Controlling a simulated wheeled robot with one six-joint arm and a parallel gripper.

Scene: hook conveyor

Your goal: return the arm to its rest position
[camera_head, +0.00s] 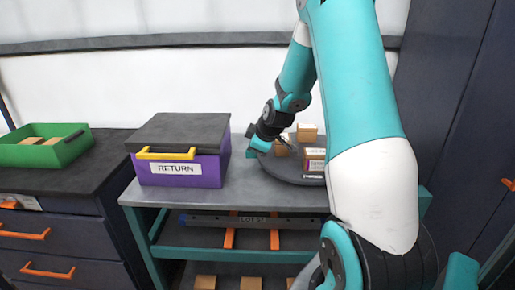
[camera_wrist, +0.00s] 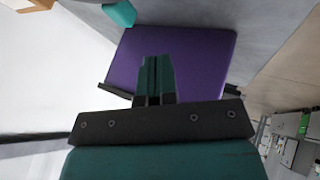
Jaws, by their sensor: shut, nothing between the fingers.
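My arm reaches down the right half of the head view to the workbench. My gripper (camera_head: 255,147) is low over the bench top, between the purple RETURN box and the round dark tray. In the wrist view, my gripper's fingers (camera_wrist: 157,68) are together with nothing between them, in front of a purple surface, apparently the box's side. Whether they touch it I cannot tell.
The purple RETURN box (camera_head: 185,172) has a dark lid and yellow handle. The round tray (camera_head: 288,174) carries several small cartons, partly hidden by my arm. A green bin (camera_head: 30,156) stands on a dark drawer cabinet (camera_head: 55,238) at left. Dark cabinets (camera_head: 443,90) stand at right.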

